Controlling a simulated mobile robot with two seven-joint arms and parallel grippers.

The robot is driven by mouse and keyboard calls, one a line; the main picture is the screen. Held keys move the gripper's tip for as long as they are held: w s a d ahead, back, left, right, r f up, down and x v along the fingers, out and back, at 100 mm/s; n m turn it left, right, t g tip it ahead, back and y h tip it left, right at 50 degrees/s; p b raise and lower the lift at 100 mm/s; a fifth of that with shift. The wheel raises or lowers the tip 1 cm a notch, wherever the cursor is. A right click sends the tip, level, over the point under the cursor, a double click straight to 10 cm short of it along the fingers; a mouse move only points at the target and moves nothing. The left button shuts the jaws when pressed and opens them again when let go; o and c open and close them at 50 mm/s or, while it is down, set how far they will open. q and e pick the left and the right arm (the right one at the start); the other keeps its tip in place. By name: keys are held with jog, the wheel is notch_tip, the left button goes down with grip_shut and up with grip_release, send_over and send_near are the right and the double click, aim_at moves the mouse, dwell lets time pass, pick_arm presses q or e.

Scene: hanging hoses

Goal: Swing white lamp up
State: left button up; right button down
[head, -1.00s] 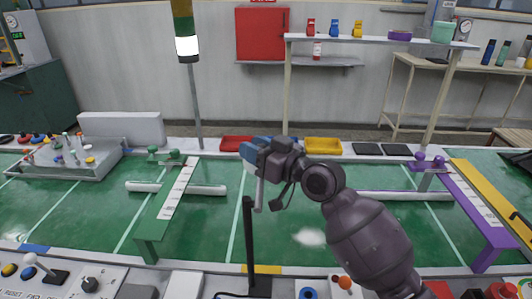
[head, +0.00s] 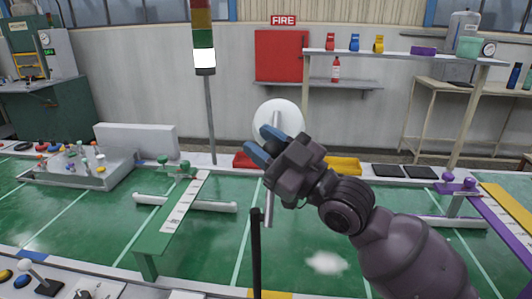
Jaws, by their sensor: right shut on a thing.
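The white lamp shows as a round white disc (head: 290,110), facing me, just above and behind my right gripper. A thin grey rod (head: 268,212) runs from the disc down past the gripper to near the top of a black post (head: 256,255); the rod stands nearly upright. My right gripper (head: 264,143) has its blue fingers at the rod, just below the disc's middle, and is shut on the lamp. The gripper hides part of the rod and the disc's lower edge. My left gripper is not in view.
A green bench (head: 176,222) stands left of the post and a purple bench (head: 500,233) at the right. A signal tower (head: 204,58) rises behind at left. Red (head: 245,161) and yellow (head: 343,166) trays lie at the table's back. The green floor around the post is open.

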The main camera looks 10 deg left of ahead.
jog(key=s+n+g+y, duration=0.4)
jog(key=s+n+g, duration=0.8)
jog(key=n, duration=0.7)
jog(key=shift+f+n+g, duration=0.3)
jog(key=shift+f+g, duration=0.1)
jog(key=shift+f, duration=0.05)
jog(key=shift+f, duration=0.1)
jog(key=c, duration=0.8)
grip_release()
